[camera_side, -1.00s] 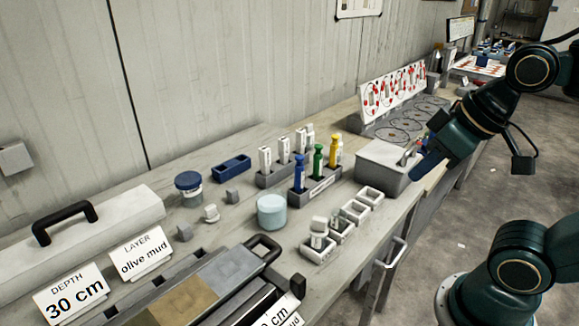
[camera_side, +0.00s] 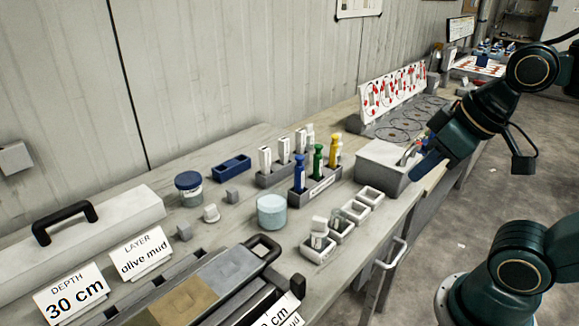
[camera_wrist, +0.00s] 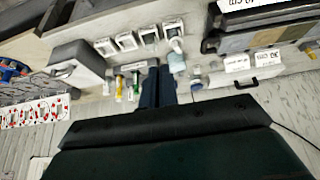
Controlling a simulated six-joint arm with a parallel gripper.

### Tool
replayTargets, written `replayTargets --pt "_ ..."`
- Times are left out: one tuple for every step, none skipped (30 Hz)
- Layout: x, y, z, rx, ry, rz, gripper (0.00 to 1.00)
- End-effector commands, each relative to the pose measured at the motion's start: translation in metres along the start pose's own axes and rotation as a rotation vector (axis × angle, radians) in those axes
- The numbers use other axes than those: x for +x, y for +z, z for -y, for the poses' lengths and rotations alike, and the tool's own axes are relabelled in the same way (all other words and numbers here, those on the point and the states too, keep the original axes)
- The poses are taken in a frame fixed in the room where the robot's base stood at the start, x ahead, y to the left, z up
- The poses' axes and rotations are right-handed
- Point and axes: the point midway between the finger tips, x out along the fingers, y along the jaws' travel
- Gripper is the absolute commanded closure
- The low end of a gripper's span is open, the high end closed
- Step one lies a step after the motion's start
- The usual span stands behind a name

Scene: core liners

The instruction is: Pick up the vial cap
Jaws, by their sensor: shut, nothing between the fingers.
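A small white knobbed piece (camera_side: 211,213), which may be the vial cap, lies on the bench between small grey cubes and the pale blue round tub (camera_side: 271,212). Another white cap-like top (camera_side: 319,224) sits on a vial standing in the nearest white tray. I cannot tell for certain which is the vial cap. My gripper (camera_side: 418,174), with dark blue fingers, is at the right, by the light grey box and well away from both pieces. In the wrist view its fingers (camera_wrist: 159,75) are close together, shut and empty; small pieces there are too blurred to tell.
A rack with blue, green and yellow vials (camera_side: 318,172) stands mid-bench, with white vials behind it. The light grey box (camera_side: 383,160) is right of it. Several small white trays (camera_side: 369,197) line the front edge. A blue-lidded jar (camera_side: 189,186) stands left.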

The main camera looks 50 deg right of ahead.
Motion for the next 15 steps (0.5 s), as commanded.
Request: replayTargets --pt "0.0000 0.0000 0.0000 0.000 0.000 0.000 0.88" --pt "0.0000 0.0000 0.0000 0.000 0.000 0.000 0.82" --pt "0.0000 0.0000 0.0000 0.000 0.000 0.000 0.74" --pt "0.0000 0.0000 0.0000 0.000 0.000 0.000 0.69" --pt "0.0000 0.0000 0.0000 0.000 0.000 0.000 0.63" --pt "0.0000 0.0000 0.0000 0.000 0.000 0.000 0.60" --pt "0.0000 0.0000 0.0000 0.000 0.000 0.000 0.60" --pt "0.0000 0.0000 0.0000 0.000 0.000 0.000 0.60" --pt "0.0000 0.0000 0.0000 0.000 0.000 0.000 0.60" --pt "0.0000 0.0000 0.0000 0.000 0.000 0.000 0.60" --pt "0.0000 0.0000 0.0000 0.000 0.000 0.000 0.60" --pt "0.0000 0.0000 0.0000 0.000 0.000 0.000 0.60" --pt "0.0000 -0.0001 0.0000 0.000 0.000 0.000 0.60" --pt "-0.0001 -0.0003 0.0000 0.001 0.000 0.000 0.60" --pt "-0.0002 -0.0011 0.0002 0.003 -0.001 0.001 0.60"
